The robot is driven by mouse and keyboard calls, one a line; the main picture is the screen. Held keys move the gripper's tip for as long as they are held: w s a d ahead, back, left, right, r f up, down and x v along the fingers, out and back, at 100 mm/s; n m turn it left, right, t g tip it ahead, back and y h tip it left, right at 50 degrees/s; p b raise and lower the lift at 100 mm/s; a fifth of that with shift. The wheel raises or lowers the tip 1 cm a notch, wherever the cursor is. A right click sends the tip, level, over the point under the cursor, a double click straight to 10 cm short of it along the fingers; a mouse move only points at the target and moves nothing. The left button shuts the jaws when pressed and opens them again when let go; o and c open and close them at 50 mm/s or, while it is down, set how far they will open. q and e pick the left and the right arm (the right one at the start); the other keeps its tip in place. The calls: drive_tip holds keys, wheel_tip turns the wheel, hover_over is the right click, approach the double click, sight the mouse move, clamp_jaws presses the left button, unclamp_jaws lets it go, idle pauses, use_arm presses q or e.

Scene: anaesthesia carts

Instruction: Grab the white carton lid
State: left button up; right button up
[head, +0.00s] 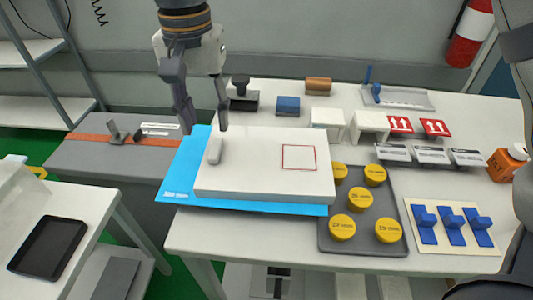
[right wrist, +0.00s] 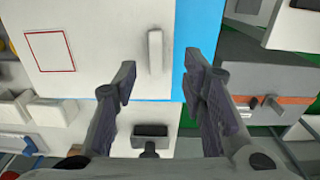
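The white carton lid (head: 255,185) is a flat white slab with a red square outline on top and a raised light-grey grip bar (head: 214,150) near its left end. It lies on a blue sheet (head: 178,180); whether a carton is beneath it cannot be told. My right gripper (head: 205,130) comes down from above, open and empty, with its fingers spread near the bar's far end. In the right wrist view, the bar (right wrist: 155,50) shows just beyond the open fingertips, between them but apart from them. My left gripper is not in view.
A grey tray with several yellow round caps (head: 342,227) sits right of the lid. A black stamp-like block (head: 243,98) and a blue block (head: 288,105) stand behind it. Blue pieces on a white board (head: 450,225) lie farther right. A side table (head: 100,170) is at left.

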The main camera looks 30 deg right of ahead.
sight(215, 146)
drive_tip(key=f, duration=0.6)
drive_tip(key=shift+d+f, duration=0.15)
drive_tip(key=shift+d, duration=0.2)
clamp_jaws()
